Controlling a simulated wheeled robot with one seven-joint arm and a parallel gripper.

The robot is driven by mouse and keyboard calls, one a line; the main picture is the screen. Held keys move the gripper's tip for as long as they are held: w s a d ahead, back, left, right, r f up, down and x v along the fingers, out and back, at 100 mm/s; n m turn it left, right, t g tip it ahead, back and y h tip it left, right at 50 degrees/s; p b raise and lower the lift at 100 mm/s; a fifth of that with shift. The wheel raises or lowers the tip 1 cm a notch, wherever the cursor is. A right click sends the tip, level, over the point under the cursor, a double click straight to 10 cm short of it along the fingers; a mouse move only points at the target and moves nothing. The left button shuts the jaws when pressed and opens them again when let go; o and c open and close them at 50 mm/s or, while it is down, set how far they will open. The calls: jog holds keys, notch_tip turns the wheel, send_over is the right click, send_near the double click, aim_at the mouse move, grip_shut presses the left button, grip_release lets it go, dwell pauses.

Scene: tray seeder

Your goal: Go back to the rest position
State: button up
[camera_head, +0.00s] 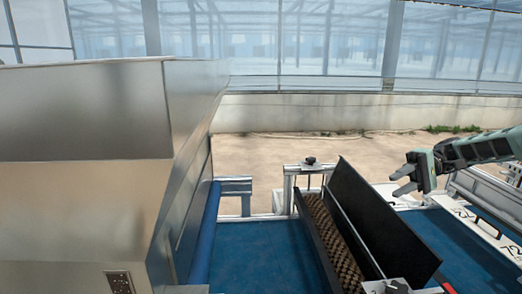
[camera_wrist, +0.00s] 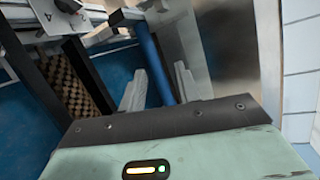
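My gripper (camera_head: 404,181) is at the right of the head view, at the end of my arm reaching in from the right edge. Its two fingers are spread apart and nothing is between them. It hangs in the air to the right of the black tilted panel of the seeder. In the wrist view my gripper (camera_wrist: 160,88) shows two grey fingers set apart, with the blue belt and a blue roller behind them. It touches nothing that I can see.
The seeder has a large metal hopper (camera_head: 80,110) at the left, a blue belt (camera_head: 262,255), a brown textured roller strip (camera_head: 335,245) and a black panel (camera_head: 375,225). Metal rails (camera_head: 480,225) lie below my arm. Open concrete floor (camera_head: 265,165) lies behind, before a low wall.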

jog(key=s+a+f+n+h+b, duration=0.1)
jog(key=s+a+f+h+b, duration=0.2)
jog(key=a, duration=0.4)
jog(key=s+a+f+g+h+b, duration=0.1)
jog(key=s+a+f+h+b, duration=0.15)
jog(key=s+a, duration=0.35)
jog(key=s+a+f+n+h+b, duration=0.1)
jog(key=s+a+f+h, duration=0.2)
jog(key=a, duration=0.6)
jog(key=s+f+n+t+h+b, duration=0.1)
jog(key=s+f+t+b, duration=0.1)
jog(key=s, duration=0.5)
jog(key=s+a+f+n+t+h+b, duration=0.1)
jog(key=s+f+n+t+h+b, duration=0.1)
jog(key=s+f+b, duration=0.2)
jog(key=s+f+n+t+h+b, duration=0.1)
jog(key=s+f+b, duration=0.3)
jog(key=s, duration=0.8)
notch_tip(320, 180, down, 2)
jog(key=shift+a+f+t+h, duration=0.25)
jog(key=shift+t+h, duration=0.15)
jog(key=shift+h, duration=0.15)
jog(key=shift+s, duration=0.1)
